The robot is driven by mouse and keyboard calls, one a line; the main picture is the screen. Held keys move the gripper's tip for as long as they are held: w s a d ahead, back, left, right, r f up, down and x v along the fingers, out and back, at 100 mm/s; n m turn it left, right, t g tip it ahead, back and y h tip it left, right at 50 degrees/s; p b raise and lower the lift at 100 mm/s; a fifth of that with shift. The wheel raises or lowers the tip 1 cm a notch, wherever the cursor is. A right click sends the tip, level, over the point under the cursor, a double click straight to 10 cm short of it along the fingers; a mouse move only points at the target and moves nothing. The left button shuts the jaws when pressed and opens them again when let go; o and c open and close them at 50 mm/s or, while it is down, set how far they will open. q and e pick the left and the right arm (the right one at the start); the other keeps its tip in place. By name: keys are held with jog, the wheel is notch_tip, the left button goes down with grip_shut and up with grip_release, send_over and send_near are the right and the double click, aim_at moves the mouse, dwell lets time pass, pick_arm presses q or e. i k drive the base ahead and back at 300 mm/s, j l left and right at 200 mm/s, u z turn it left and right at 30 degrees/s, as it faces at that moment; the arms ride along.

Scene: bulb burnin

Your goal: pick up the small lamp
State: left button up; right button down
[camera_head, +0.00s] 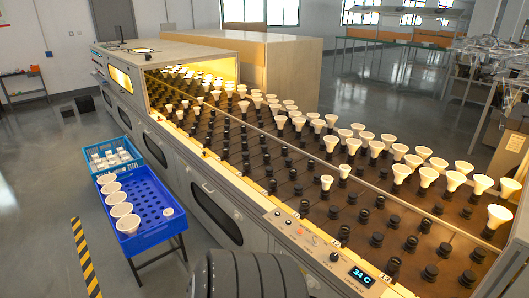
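A small white lamp (326,182) stands upright in a dark socket on the near part of the burn-in rack (262,190), apart from the others. Another small white lamp (168,212) lies in the right part of the blue tray (150,236), beside a row of larger white lamps (121,210). Which of these the task names, I cannot tell. Many larger white lamps (455,181) stand in sockets along the rack's far side. Neither of my grippers is in view.
A lighter blue crate (133,168) with several small white pieces stands behind the tray. The rack's front panel has knobs and a display (361,276) reading 34 C. Many near sockets (377,239) are empty. Yellow-black tape (86,258) marks the floor at left.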

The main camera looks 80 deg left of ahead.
aim_at(168, 213)
jog(key=u, duration=3.4)
